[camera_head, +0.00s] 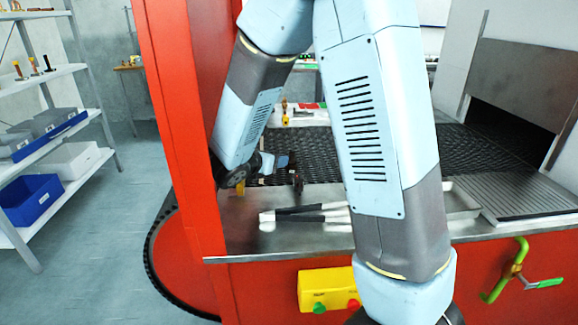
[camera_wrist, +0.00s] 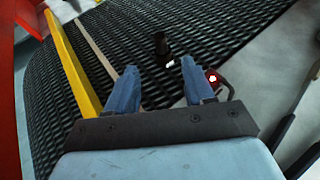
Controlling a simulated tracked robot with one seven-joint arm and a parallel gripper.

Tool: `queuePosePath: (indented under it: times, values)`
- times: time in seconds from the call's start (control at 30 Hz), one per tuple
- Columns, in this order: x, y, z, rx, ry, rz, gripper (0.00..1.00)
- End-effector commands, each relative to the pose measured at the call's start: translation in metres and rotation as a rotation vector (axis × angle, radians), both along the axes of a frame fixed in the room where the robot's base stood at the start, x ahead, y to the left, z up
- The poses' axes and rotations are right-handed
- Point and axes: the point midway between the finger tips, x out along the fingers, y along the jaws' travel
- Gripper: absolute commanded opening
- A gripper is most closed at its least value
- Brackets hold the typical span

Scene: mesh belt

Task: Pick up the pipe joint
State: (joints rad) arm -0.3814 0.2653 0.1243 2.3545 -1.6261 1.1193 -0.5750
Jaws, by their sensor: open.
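My gripper (camera_wrist: 160,72) is open above the black mesh belt (camera_wrist: 235,30), with nothing between its blue fingers. A short dark cylinder (camera_wrist: 160,43), which may be the pipe joint, is on the belt just beyond the fingertips in the wrist view, with a small pale patch near its base. A small dark-red item (camera_wrist: 212,78) with a white spot lies right beside the right finger. In the head view my gripper (camera_head: 284,162) is low over the near left part of the belt. A small dark item (camera_head: 297,182) shows just below it; I cannot tell which of the two it is.
A red post (camera_head: 172,120) stands left of my arm. Black-and-white tools (camera_head: 300,214) lie on the metal ledge (camera_head: 235,240) in front of the belt. A yellow bar (camera_wrist: 75,60) runs left of the fingers. A yellow figure-like item (camera_head: 285,115) stands behind the belt. My arm hides the belt's middle.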

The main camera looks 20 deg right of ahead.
Motion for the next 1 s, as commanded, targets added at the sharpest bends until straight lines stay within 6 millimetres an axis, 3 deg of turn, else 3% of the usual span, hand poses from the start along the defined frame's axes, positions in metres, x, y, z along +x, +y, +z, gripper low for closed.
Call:
queuePosePath:
  times: [0.3, 0.67, 1.0]
  values:
    - [0.035, -0.036, -0.020, 0.002, 0.000, -0.005, 0.53]
    - [0.049, -0.050, -0.028, 0.002, 0.000, -0.005, 0.53]
    - [0.077, -0.076, -0.041, 0.003, -0.001, -0.004, 0.53]
